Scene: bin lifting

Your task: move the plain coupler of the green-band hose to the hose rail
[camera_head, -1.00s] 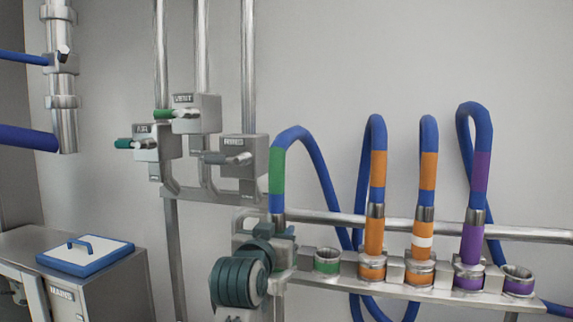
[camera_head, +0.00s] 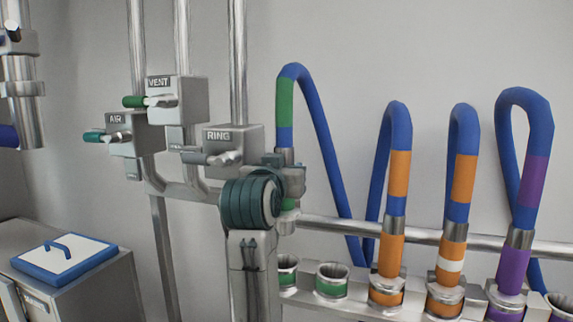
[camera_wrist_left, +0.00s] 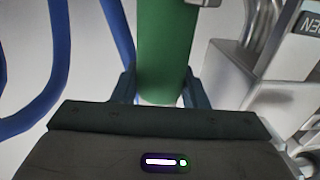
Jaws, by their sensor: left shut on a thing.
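My left gripper (camera_head: 284,172) is shut on the coupler at the end of the green-band hose (camera_head: 285,103). The coupler (camera_wrist_left: 165,45) is plain green between my two fingers in the left wrist view. In the head view its metal collar and a sliver of green show around the gripper, which hides most of it. The coupler hangs about upright, above the hose rail (camera_head: 362,308) and clear of it. Two open sockets with green bands, a left one (camera_head: 287,280) and a right one (camera_head: 332,282), are on the rail below. My right gripper is not in view.
Orange-banded couplers (camera_head: 391,252) and a purple one (camera_head: 513,268) stand in the rail to the right. A horizontal pipe (camera_head: 340,229) runs behind. Valve boxes marked RING (camera_head: 235,140), VENT (camera_head: 180,98) and AIR (camera_head: 120,120) are close on the left. A cabinet (camera_head: 85,290) stands lower left.

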